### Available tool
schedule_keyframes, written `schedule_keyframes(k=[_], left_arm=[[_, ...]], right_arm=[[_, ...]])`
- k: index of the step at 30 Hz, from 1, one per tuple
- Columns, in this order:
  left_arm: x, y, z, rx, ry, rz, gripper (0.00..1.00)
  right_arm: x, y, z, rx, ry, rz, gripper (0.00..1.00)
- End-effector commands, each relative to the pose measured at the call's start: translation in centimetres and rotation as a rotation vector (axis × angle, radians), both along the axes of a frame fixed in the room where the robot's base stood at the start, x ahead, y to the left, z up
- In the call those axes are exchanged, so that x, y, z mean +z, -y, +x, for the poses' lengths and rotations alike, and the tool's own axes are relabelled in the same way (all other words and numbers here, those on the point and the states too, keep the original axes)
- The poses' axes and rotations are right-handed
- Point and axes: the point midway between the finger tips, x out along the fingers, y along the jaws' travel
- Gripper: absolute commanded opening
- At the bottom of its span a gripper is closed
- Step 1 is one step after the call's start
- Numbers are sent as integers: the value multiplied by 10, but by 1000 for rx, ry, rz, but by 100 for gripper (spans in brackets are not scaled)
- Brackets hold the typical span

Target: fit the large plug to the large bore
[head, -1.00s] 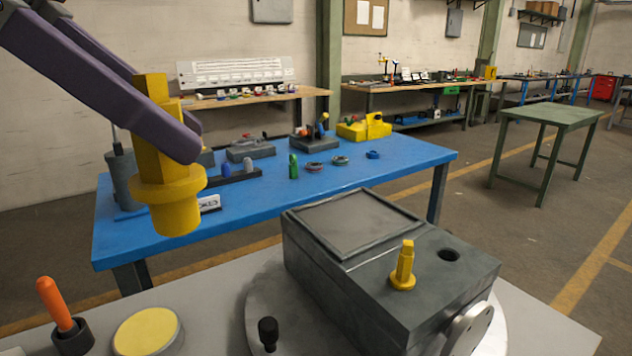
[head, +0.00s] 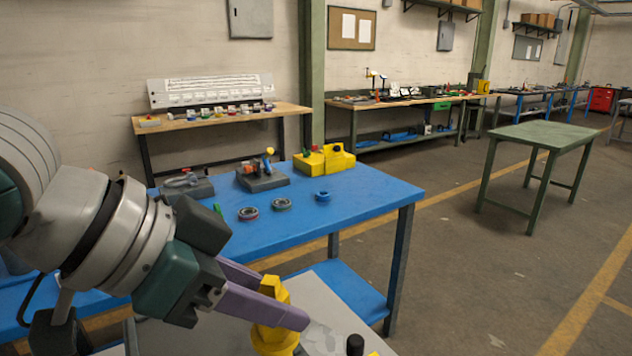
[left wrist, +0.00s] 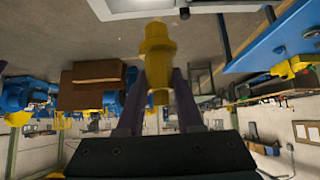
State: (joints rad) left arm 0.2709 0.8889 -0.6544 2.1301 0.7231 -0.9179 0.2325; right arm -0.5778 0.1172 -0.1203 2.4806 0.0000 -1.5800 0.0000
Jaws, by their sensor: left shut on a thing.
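The large plug (head: 273,338) is yellow, with a faceted shank and a wider collar. It is at the bottom of the head view, partly behind a finger and cut by the lower edge. My left gripper (head: 285,305) has purple fingers shut on the plug. In the left wrist view the plug (left wrist: 158,48) stands out beyond the two fingertips (left wrist: 158,90). The large bore and the grey housing cannot be made out in the head view. My right gripper is not in view.
A grey bench top (head: 330,292) lies under the gripper, with a black knob (head: 355,345) at the bottom edge. A blue table (head: 372,190) behind holds rings and yellow and grey fixtures. A green table (head: 550,137) stands at right on open floor.

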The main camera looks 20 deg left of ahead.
Motion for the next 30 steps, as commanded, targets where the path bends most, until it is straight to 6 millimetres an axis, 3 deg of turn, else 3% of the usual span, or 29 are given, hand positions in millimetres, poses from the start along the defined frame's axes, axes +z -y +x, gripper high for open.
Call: schedule_keyframes(k=[6,17,23,30], left_arm=[[-22,28,-8,-9,14,10,0],[-25,30,-8,-11,19,14,0],[-22,30,-9,-13,20,19,0],[-54,30,-9,-13,21,20,0]], right_arm=[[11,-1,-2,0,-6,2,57],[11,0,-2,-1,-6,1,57],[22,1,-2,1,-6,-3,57],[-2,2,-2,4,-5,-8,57]])
